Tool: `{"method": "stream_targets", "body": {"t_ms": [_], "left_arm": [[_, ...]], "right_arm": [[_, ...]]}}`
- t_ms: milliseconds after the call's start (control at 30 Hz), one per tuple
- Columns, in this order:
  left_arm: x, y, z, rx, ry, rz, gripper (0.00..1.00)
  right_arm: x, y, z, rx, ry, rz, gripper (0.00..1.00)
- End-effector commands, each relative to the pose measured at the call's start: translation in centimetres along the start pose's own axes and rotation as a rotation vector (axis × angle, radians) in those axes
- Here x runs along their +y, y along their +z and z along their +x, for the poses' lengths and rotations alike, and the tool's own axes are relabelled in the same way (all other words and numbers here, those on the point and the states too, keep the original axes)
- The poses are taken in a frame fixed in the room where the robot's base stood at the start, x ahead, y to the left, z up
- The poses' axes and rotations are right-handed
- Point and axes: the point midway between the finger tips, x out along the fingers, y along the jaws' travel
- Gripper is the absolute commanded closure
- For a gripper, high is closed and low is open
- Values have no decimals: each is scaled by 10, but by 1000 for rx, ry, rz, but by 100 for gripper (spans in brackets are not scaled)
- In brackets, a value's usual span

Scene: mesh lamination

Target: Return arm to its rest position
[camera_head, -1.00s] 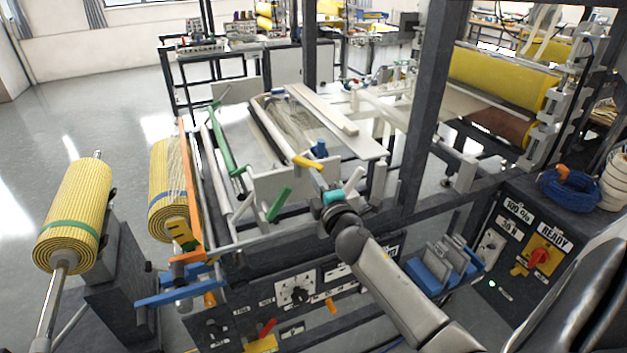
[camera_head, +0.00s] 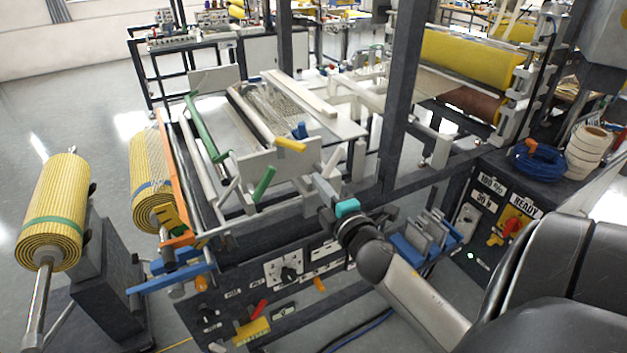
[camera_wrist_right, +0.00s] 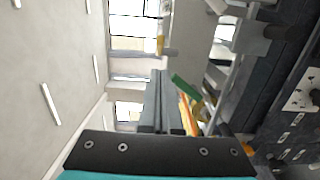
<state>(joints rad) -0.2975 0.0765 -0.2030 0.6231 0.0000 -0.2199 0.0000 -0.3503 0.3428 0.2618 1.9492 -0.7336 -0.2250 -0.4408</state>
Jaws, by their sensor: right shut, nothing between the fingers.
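My right arm comes in from the lower right in the head view. Its gripper (camera_head: 319,181) is shut and empty, in front of the laminating machine's front beam. A yellow handle (camera_head: 291,145) is up and left of the fingertips, apart from them. A green handle (camera_head: 264,184) is to the left of the gripper. In the right wrist view the shut grey fingers (camera_wrist_right: 158,98) point into the room, with a green handle (camera_wrist_right: 186,88) beside them. My left gripper is not in view.
The control panel (camera_head: 275,290) with knobs lies below the gripper. A dark upright post (camera_head: 397,100) stands to its right. Blue racks with grey plates (camera_head: 425,238) are near the forearm. Yellow mesh rolls (camera_head: 55,212) stand at the left.

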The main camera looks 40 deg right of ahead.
Motion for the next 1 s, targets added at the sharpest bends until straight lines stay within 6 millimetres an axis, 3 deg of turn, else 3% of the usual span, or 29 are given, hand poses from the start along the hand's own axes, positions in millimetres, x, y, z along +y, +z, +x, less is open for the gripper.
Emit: {"method": "stream_targets", "body": {"t_ms": [667,767,867,1000], "left_arm": [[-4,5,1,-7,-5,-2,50],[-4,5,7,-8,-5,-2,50],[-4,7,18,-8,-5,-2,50],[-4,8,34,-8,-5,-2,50]], "right_arm": [[-7,0,-1,-1,-12,9,100],[-39,0,-2,-8,-67,53,100],[-99,-2,-9,-23,-173,137,100],[-206,-9,-33,-64,-365,289,100]]}}
